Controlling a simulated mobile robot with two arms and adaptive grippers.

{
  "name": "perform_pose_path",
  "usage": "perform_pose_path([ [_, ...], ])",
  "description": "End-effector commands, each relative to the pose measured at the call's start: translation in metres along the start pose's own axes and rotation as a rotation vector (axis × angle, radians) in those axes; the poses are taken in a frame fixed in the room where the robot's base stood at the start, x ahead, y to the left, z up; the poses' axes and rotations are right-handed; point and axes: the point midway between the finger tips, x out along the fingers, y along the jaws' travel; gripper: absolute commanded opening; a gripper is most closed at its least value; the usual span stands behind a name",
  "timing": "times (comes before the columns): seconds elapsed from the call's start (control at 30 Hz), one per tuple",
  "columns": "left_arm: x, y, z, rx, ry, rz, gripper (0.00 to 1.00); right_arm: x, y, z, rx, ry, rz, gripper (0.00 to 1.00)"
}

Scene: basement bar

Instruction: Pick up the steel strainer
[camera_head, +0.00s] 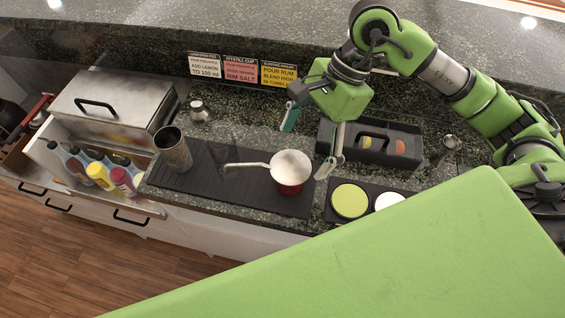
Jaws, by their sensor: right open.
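The steel strainer (290,165) is a pale round bowl with a thin handle pointing left. It rests on top of a small red vessel (290,188) on the black mat, right of the mat's middle. My right gripper (311,139) is open and empty, with its fingers apart, pointing down above and behind the strainer. One fingertip appears close to the strainer's right side in the picture; I cannot tell whether it touches. My left gripper is not in view.
On the black mat (215,183) stands a metal shaker tin (173,149). A black caddy (371,152) stands behind right, and a tray with yellow (350,201) and white (389,201) discs is at right. Several bottles and a steel box (113,108) are at left. A jigger (200,110) stands behind.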

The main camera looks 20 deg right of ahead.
Motion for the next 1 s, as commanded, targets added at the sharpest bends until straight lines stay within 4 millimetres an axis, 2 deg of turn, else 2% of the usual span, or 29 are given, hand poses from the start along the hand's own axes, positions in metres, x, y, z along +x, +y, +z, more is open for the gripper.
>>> perform_pose_path([
  [0.23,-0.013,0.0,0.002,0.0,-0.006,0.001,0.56,0.017,-0.002,0.004,0.001,-0.003,0.004,0.82],
  [0.37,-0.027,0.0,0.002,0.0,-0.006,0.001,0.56,0.036,-0.005,0.008,0.0,-0.003,0.005,0.82],
  [0.5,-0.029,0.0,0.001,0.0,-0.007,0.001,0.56,0.055,-0.006,0.005,0.002,-0.001,0.002,0.82],
  [0.77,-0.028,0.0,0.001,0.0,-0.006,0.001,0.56,0.06,-0.007,0.004,0.0,0.0,-0.001,0.82],
  [0.8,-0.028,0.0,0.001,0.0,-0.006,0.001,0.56,0.06,-0.007,0.004,0.0,0.0,-0.001,0.77],
  [0.93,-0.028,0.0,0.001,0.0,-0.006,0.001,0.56,0.059,-0.007,0.004,0.0,0.0,-0.001,0.44],
  [1.0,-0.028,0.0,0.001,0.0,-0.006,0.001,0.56,0.059,-0.007,0.004,0.0,0.0,-0.001,0.4],
])
